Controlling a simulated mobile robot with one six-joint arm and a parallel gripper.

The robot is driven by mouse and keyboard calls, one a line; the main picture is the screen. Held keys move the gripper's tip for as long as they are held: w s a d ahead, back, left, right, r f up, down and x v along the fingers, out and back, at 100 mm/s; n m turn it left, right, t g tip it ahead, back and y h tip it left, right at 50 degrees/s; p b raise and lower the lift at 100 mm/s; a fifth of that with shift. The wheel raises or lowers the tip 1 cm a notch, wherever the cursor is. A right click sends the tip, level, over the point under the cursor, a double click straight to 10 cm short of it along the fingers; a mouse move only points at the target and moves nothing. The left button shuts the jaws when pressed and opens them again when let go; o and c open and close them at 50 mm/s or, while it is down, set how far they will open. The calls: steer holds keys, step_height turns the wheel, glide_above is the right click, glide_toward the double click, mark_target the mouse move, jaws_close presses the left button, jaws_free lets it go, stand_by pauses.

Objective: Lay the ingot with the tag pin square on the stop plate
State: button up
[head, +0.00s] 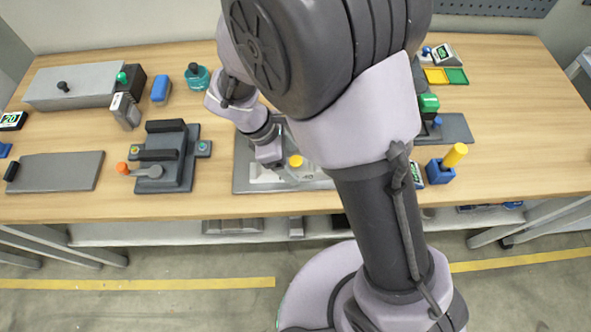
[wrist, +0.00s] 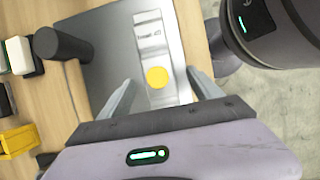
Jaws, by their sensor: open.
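A pale metal ingot (wrist: 148,38) with printed lettering carries a round yellow pin (wrist: 157,77) on top. It lies on a grey plate (wrist: 110,65). In the head view the yellow pin (head: 296,161) and the grey plate (head: 242,182) show partly behind my arm. My gripper (wrist: 160,76) is open above the ingot, one finger on each side of the pin. I cannot tell whether the fingers touch the ingot. In the head view my gripper (head: 280,168) is largely hidden by my wrist. I cannot tell for certain which grey plate is the stop plate.
A dark post (wrist: 64,46) stands near the plate's edge. In the head view, a clamp fixture (head: 178,175) and a flat grey plate with a black end block (head: 60,172) lie to the left. A blue block with a yellow cylinder (head: 440,172) stands right. Bare wood lies far right.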

steer(key=b+x, duration=0.1)
steer(key=x, duration=0.2)
steer(key=shift+w+d+f, duration=0.1)
steer(key=shift+w+f, duration=0.05)
steer(key=shift+f, duration=0.1)
steer(key=shift+r, duration=0.15)
jaws_close()
steer(key=shift+r, duration=0.1)
steer(key=shift+r+p, duration=1.3)
steer(key=shift+r, duration=0.5)
steer(key=s+a+p, duration=0.1)
steer(key=s+a, duration=0.3)
steer(key=s, duration=0.3)
steer(key=s+a+r+p, duration=0.1)
steer(key=s+a, duration=0.3)
steer(key=s, duration=0.3)
steer(key=shift+p, duration=0.4)
steer(key=shift+w+r, duration=0.1)
steer(key=shift+r, duration=0.05)
